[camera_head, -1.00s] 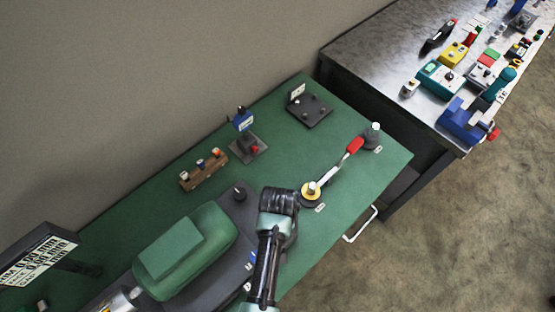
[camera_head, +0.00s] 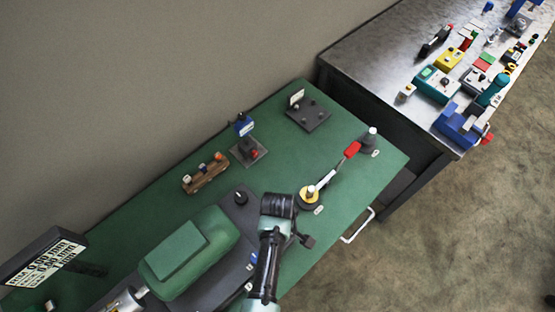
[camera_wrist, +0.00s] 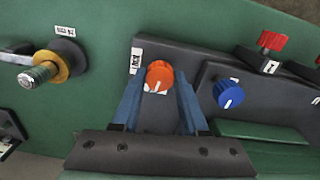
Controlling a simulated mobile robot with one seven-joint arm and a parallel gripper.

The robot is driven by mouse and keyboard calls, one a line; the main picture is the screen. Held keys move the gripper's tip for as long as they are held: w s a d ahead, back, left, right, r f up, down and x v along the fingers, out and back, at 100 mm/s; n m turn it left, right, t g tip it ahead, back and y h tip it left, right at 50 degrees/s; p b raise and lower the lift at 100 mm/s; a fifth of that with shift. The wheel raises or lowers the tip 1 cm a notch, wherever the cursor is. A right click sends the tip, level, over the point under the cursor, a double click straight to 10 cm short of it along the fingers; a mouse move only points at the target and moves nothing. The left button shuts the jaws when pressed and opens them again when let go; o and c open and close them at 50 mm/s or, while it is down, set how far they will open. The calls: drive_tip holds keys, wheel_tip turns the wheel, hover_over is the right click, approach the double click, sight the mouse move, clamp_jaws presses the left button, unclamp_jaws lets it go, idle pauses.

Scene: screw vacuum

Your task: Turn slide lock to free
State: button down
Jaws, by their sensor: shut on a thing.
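My gripper (camera_wrist: 160,88) shows in the wrist view with its two blue fingers on either side of an orange knob (camera_wrist: 160,73). The fingers are shut on this knob, which bears a white mark on its face. The knob sits on a dark grey panel (camera_wrist: 185,63) beside a small white label (camera_wrist: 136,60), whose text I cannot read. No readable words tell me whether it is the slide lock. A blue knob (camera_wrist: 229,93) with a white line stands to the right, apart from the fingers. In the head view my arm hides the orange knob.
A yellow-ringed post (camera_head: 309,194) with a red-handled lever (camera_head: 351,150) stands on the green bench (camera_head: 330,225). The same post (camera_wrist: 50,65) is at left in the wrist view. A green-covered machine (camera_head: 190,250) lies left of my arm. A steel table (camera_head: 375,60) stands beyond.

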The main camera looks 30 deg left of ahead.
drive_tip(key=shift+w+r+n, duration=0.1)
drive_tip(key=shift+n, duration=0.8)
drive_tip(key=shift+c, duration=2.2)
unclamp_jaws()
wheel_tip(320, 180, up, 13)
drive_tip(key=shift+b, duration=0.3)
